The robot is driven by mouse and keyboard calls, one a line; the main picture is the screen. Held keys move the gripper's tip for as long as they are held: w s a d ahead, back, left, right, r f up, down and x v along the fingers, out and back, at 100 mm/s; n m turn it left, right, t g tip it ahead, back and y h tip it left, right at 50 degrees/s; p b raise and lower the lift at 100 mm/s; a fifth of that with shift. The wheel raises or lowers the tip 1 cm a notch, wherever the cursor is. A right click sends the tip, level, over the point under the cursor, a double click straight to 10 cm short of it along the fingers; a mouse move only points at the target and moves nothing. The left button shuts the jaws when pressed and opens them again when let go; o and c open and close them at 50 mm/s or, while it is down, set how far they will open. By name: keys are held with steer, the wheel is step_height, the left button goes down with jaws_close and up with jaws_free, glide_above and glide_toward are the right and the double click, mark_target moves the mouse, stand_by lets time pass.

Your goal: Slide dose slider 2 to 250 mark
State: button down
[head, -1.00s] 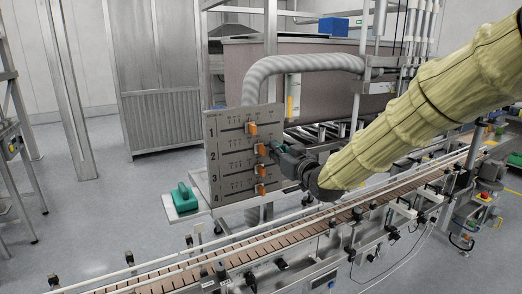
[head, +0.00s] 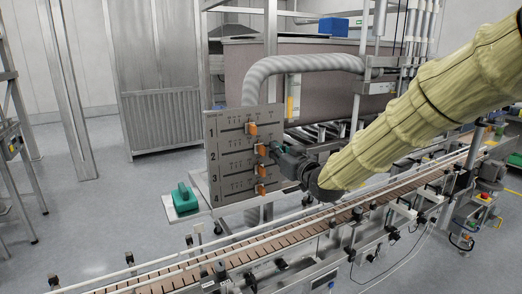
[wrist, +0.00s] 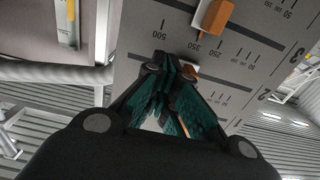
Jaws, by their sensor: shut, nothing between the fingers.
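Dose slider 2 (head: 260,150) is an orange knob on the second row of the grey scale panel (head: 217,150). My gripper (head: 273,148) is shut and empty, with its tips close against the right side of that knob. In the wrist view my gripper's dark green fingers (wrist: 163,72) meet at the tips, and part of an orange knob (wrist: 190,71) shows just beside them. Whether they touch cannot be told. The fingers hide part of the knob and its slot, so its exact mark is unclear.
Orange knobs of slider 1 (head: 251,129), slider 3 (head: 260,170) and slider 4 (head: 261,189) sit close above and below. A green object (head: 185,199) stands on a shelf left of the panel. A conveyor (head: 290,238) runs in front. A grey hose (head: 300,64) arches above.

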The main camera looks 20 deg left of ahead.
steer(key=shift+s+a+b, duration=0.35)
steer(key=shift+s+a, duration=0.3)
steer(key=shift+s, duration=0.2)
steer(key=shift+s+a+b, duration=0.3)
steer(key=shift+s+a, duration=0.35)
steer(key=shift+s, duration=0.15)
stand_by(0.9)
steer(key=shift+w+d, duration=0.1)
steer(key=shift+w, duration=0.05)
steer(key=shift+w+d, duration=0.35)
steer(key=shift+w, duration=0.05)
steer(key=shift+d, duration=0.1)
steer(key=b, duration=0.2)
glide_toward(263, 152)
steer(key=shift+w+d, duration=0.1)
steer(key=shift+w, duration=0.5)
stand_by(0.5)
